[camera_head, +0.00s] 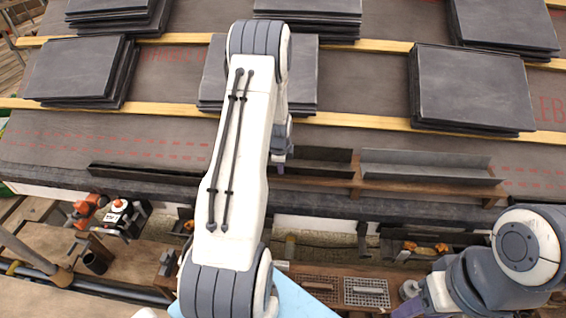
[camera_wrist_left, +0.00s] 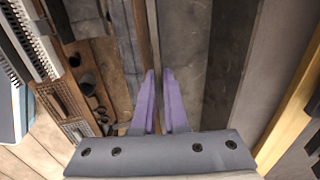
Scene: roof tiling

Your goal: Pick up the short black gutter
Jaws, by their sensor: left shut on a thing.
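The short black gutter (camera_head: 318,161) lies along the roof's lower edge in the head view, right of my left arm, which hides part of that edge. My left gripper (camera_head: 279,160) is at the gutter's left end, with its jaws shut on it. In the left wrist view the purple fingers (camera_wrist_left: 159,73) are close together at a thin upright edge. How deep the grip is cannot be seen. My right gripper (camera_head: 436,295) is only partly in view at the lower right, away from the gutter; its jaws cannot be made out.
A grey gutter (camera_head: 430,167) lies just right of the black one. Another dark gutter strip (camera_head: 145,174) runs along the edge at left. Tile stacks (camera_head: 470,88) rest on wooden battens (camera_head: 360,120) above. Tools (camera_head: 120,215) and perforated trays (camera_head: 366,292) stand below the edge.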

